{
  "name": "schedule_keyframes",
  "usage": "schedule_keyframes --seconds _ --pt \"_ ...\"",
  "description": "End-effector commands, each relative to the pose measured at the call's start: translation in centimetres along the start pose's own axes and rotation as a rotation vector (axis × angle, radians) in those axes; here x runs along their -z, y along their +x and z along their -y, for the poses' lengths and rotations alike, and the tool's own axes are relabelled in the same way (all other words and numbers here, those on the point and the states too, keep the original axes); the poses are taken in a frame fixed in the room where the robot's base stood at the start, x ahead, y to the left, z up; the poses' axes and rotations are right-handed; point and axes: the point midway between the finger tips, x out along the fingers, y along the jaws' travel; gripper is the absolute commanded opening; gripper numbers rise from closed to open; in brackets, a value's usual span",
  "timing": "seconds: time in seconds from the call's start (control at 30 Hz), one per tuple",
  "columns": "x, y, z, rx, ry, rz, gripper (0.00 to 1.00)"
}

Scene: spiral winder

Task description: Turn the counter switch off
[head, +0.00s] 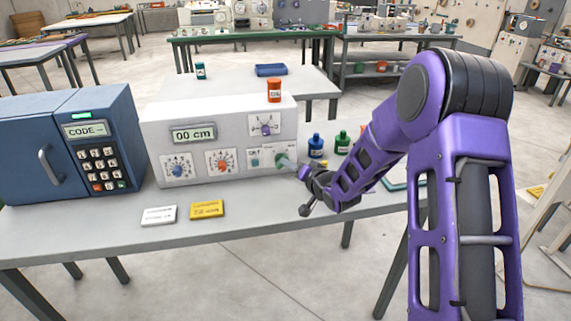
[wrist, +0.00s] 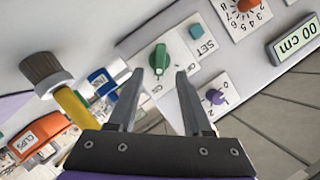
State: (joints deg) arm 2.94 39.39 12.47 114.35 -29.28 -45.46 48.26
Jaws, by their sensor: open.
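The white winder box (head: 225,115) stands on the grey table, its display (head: 193,133) reading "00 cm". In the wrist view a green rotary knob (wrist: 159,58) sits on a white plate with small lettering, which looks like ON/OFF but is hard to read. A purple knob (wrist: 215,97) on a numbered plate and a teal SET button (wrist: 196,32) are nearby. My gripper (wrist: 160,73) is open and empty, its fingertips pointing at the green knob, one to each side in the picture. Whether they touch it I cannot tell. In the head view my wrist partly hides that corner.
A blue bottle (head: 316,147) and a green bottle (head: 342,143) stand right of the box, close to my arm. An orange jar (head: 274,91) is on its top. A blue keypad cabinet (head: 31,150) stands left. White (head: 159,216) and yellow (head: 207,209) cards lie in front.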

Motion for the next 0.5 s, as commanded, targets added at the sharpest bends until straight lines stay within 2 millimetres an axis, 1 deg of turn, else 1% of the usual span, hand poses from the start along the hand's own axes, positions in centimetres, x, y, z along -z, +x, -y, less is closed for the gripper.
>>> schedule_keyframes --seconds 0.03,0.2,0.33,0.5 --pt "-0.1 1.1 0.0 0.002 0.000 0.001 0.50" --pt "0.0 3.8 -0.1 0.000 0.000 0.001 0.50" --pt "0.0 4.9 0.0 0.000 0.000 0.000 0.50" --pt "0.0 5.3 0.0 -0.001 0.000 0.000 0.50"
